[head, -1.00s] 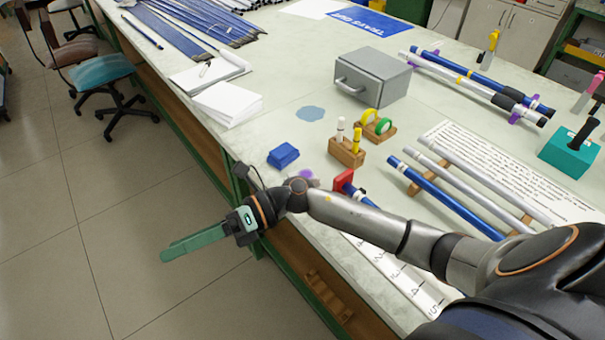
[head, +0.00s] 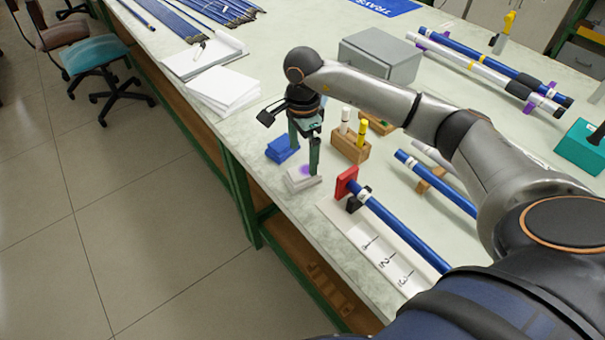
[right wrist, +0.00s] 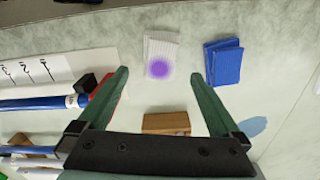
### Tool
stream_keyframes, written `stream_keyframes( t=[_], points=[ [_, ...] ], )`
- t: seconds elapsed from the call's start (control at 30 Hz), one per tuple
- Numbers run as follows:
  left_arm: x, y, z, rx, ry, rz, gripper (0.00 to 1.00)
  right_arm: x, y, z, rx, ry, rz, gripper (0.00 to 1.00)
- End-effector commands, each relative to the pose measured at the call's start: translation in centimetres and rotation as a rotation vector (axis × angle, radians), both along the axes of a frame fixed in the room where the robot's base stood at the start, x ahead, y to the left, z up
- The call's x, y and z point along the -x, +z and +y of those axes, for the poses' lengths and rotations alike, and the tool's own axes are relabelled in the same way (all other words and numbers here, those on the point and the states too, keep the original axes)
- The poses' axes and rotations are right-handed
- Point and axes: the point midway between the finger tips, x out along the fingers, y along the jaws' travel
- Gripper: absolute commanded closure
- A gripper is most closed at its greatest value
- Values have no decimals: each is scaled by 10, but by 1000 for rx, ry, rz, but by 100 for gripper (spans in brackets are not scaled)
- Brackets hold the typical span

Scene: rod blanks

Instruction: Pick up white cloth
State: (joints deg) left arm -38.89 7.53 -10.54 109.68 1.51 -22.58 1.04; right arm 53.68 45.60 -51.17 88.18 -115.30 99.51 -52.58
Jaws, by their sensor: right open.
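The white cloth (head: 304,184) is a small folded stack with a purple stain on it, lying near the table's front-left edge. It also shows in the right wrist view (right wrist: 158,50), just beyond and between the fingertips. My right gripper (head: 304,156) is open and empty, pointing down at the cloth with green fingers apart. In the right wrist view the gripper (right wrist: 159,74) has no cloth between its fingers. One finger partly overlaps the cloth in the head view; I cannot tell whether it touches. My left gripper is not in view.
A folded blue cloth (head: 283,148) lies close beside the white one. A wooden marker holder (head: 350,146), a red stop (head: 346,182) with a blue rod (head: 400,226), and a grey box (head: 382,58) are nearby. White paper (head: 222,90) lies further left.

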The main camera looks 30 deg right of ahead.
Motion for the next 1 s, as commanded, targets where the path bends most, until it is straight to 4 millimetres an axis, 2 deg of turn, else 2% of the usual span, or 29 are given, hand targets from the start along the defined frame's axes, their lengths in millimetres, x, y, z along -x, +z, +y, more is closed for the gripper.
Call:
stream_keyframes(
  t=[0.27, 0.5, 0.8, 0.87, 1.0],
  points=[
    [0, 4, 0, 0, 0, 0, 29, 0, -25, 1, -3, -1, 2, 0],
    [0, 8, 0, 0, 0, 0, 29, 0, -59, 1, -3, -1, 2, 0],
    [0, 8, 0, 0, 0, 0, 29, -1, -67, 1, -3, 0, -2, 0],
    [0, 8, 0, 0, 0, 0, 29, -1, -66, 1, -3, 0, -1, 5],
    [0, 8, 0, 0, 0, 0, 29, -1, -66, 1, -3, 0, -1, 20]
  ],
)
